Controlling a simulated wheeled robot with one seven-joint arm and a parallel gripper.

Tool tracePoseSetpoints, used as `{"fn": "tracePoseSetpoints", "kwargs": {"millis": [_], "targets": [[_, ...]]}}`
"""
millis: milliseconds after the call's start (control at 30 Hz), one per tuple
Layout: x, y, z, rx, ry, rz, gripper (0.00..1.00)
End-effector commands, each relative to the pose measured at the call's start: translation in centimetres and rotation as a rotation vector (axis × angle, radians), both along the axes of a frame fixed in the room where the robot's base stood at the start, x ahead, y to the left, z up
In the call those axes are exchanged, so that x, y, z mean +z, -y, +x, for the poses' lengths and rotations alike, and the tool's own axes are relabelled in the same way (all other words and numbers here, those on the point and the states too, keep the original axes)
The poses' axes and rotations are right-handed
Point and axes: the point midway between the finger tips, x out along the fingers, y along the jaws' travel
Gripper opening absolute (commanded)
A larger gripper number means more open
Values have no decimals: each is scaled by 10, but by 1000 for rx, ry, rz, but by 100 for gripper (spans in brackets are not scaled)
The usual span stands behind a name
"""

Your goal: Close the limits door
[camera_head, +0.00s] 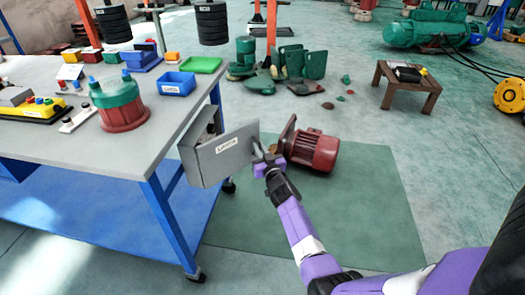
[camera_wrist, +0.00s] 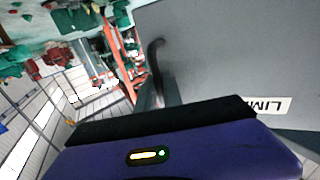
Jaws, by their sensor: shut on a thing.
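The limits door (camera_head: 222,153) is a grey panel with a white label, standing open on a grey box (camera_head: 203,127) at the table's right edge. In the wrist view, the door (camera_wrist: 225,50) fills the upper right, with part of its label (camera_wrist: 262,106) showing. My gripper (camera_head: 264,156) is at the door's right, free edge. It is shut on the door's handle, a dark curved bar (camera_wrist: 156,62) that runs down behind my gripper's purple and black body. The exact contact between the fingertips and handle is hidden.
A red motor (camera_head: 312,149) lies on the green mat (camera_head: 365,205) close to the right of my gripper. The table (camera_head: 95,155) holds a green and red housing (camera_head: 120,105) and a blue tray (camera_head: 177,83). Open floor lies in front of the mat.

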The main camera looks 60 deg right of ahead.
Motion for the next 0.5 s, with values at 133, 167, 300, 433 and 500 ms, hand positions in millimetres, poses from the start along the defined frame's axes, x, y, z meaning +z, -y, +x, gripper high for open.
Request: {"fn": "tracePoseSetpoints", "kwargs": {"millis": [133, 167, 300, 433, 500], "targets": [[-3, 7, 19, 8, 1, 6, 0], [-2, 9, 23, 11, 1, 6, 0], [3, 17, 44, 63, 3, 4, 0], [3, 23, 60, 142, 3, 1, 0], [1, 25, 69, 187, 4, -1, 0]]}}
